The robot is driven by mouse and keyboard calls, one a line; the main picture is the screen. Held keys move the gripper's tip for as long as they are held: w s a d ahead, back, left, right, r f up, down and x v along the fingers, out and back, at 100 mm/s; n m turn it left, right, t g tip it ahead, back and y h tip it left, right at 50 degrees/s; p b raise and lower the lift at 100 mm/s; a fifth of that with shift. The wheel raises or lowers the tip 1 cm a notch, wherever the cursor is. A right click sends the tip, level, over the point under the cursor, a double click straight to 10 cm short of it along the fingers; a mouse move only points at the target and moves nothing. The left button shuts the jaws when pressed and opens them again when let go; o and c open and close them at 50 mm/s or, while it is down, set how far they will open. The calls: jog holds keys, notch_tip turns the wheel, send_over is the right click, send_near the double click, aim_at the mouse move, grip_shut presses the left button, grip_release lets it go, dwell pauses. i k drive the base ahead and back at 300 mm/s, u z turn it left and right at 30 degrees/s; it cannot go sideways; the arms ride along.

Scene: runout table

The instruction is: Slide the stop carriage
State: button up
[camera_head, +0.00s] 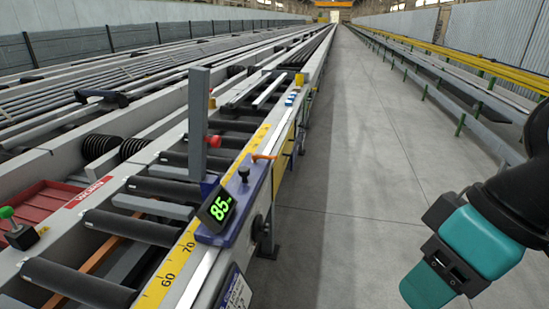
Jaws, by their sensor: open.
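The stop carriage (242,205) is a blue block on the rail beside the roller table. It carries a tilted digital display (217,209) reading 85 in green, with a small unit I cannot read. A black knob (244,174) and an orange lever (264,157) stand on it. A tall grey stop plate (198,120) rises upright over the rollers, with a red knob (213,141) at its side. My gripper (452,262), teal and black, is at the lower right over the floor, open and well apart from the carriage. Its fingertips are not clearly shown.
A yellow scale (178,266) marked 60 and 70 runs along the rail. Black rollers (78,283) cross the table. A red tray (48,205) and a green-knobbed lever (8,213) are at the left. The grey floor aisle (370,170) is clear. Yellow rails run along the right.

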aim_at(221, 214)
jog(key=u, duration=0.1)
jog(key=i, duration=0.65)
jog(key=u, duration=0.75)
jog(key=i, duration=0.4)
jog(key=u, duration=0.35)
